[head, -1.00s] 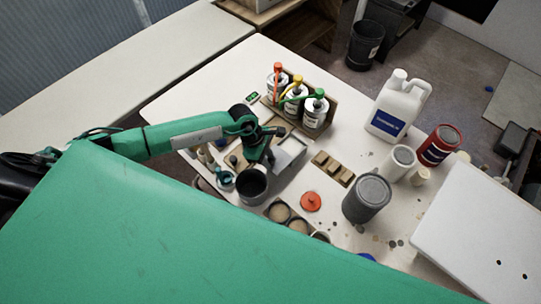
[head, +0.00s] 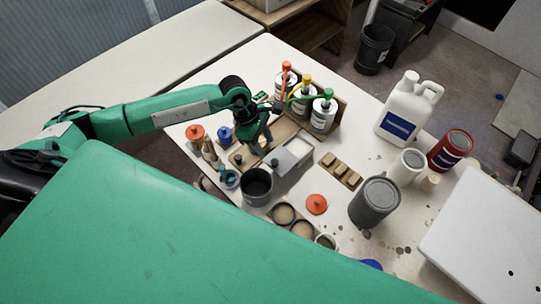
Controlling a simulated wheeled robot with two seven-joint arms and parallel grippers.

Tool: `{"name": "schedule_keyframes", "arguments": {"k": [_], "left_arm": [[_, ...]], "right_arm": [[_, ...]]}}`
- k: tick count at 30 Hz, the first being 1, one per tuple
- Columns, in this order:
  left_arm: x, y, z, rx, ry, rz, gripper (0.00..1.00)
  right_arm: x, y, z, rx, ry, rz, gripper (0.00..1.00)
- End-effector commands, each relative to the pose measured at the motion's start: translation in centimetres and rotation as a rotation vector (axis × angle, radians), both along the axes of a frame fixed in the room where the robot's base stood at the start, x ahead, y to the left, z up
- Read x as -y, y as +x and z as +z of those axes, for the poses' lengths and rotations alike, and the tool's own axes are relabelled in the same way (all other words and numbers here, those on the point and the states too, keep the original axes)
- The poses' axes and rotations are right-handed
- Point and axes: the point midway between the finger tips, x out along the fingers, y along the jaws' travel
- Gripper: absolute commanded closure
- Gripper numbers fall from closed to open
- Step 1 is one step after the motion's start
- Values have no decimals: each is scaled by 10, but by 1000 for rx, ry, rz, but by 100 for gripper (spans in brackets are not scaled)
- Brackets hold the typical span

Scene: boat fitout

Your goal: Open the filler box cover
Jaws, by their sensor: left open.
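A small grey box (head: 292,156), which I take to be the filler box, stands on the white table in the head view. A lighter grey flat top (head: 298,146) shows on it. Whether this cover is fully closed is too small to tell. My left gripper (head: 260,146) is open and points down just left of the box, apart from it as far as I can see. Its arm reaches in from the left. My right gripper is not in view.
Pump bottles (head: 304,100) stand in a rack behind the box. A dark cup (head: 257,186) is in front, and a wooden block strip (head: 341,171) lies to the right. A grey can (head: 375,202) and a white jug (head: 409,108) stand farther right.

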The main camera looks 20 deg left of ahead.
Motion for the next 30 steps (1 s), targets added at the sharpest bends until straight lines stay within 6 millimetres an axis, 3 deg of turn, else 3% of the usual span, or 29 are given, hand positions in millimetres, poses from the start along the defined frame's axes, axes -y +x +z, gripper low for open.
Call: {"name": "schedule_keyframes", "arguments": {"k": [6,10,30], "left_arm": [[-16,0,35,1,1,-1,56],[-20,-1,47,1,0,0,56],[-21,-1,52,-1,0,1,56]], "right_arm": [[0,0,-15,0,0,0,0],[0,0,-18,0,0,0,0],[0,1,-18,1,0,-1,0]]}}
